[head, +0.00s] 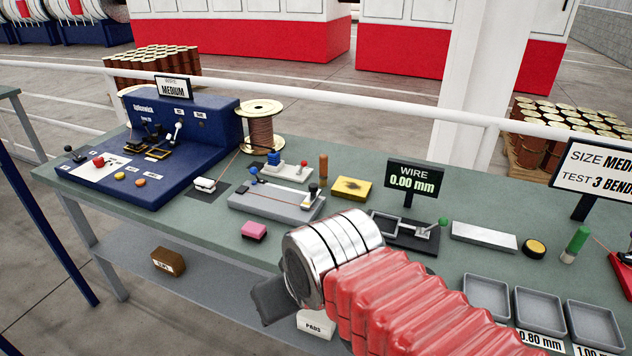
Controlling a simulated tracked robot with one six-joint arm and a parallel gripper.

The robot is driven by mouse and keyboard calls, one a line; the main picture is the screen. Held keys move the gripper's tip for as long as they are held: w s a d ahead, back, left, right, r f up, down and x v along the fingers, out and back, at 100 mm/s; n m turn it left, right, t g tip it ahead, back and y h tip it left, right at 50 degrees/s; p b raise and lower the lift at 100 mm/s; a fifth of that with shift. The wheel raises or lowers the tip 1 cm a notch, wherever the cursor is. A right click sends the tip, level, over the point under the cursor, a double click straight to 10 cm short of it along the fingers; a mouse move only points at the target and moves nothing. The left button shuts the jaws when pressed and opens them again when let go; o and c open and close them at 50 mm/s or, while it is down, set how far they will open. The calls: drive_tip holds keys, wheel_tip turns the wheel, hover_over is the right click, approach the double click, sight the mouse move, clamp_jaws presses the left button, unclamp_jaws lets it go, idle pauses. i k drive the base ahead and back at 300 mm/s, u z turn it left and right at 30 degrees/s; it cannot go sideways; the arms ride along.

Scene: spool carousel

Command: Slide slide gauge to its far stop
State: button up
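What looks like the slide gauge (392,229) is a dark base with metal parts and a green ball knob (443,222) at its right end. It lies on the green bench below the wire display (410,182), which reads 0.00 mm. My arm, with red bellows and a silver collar, reaches in from the bottom right and hides part of the gauge's lower side. My gripper (268,302) is a dark shape left of the collar, over the bench's front edge, apart from the gauge. Its fingertips cannot be made out, and nothing is seen in it.
A grey fixture (278,204) with blue and black knobs lies left of the gauge, near a pink block (254,230) and a yellow block (351,188). A metal bar (483,237) lies to the right. Grey trays (538,313) line the front right. A blue machine (190,150) stands at left.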

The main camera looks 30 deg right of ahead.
sight(307, 203)
drive_tip(key=u, duration=0.05)
drive_tip(key=i, duration=1)
drive_tip(key=z, duration=0.05)
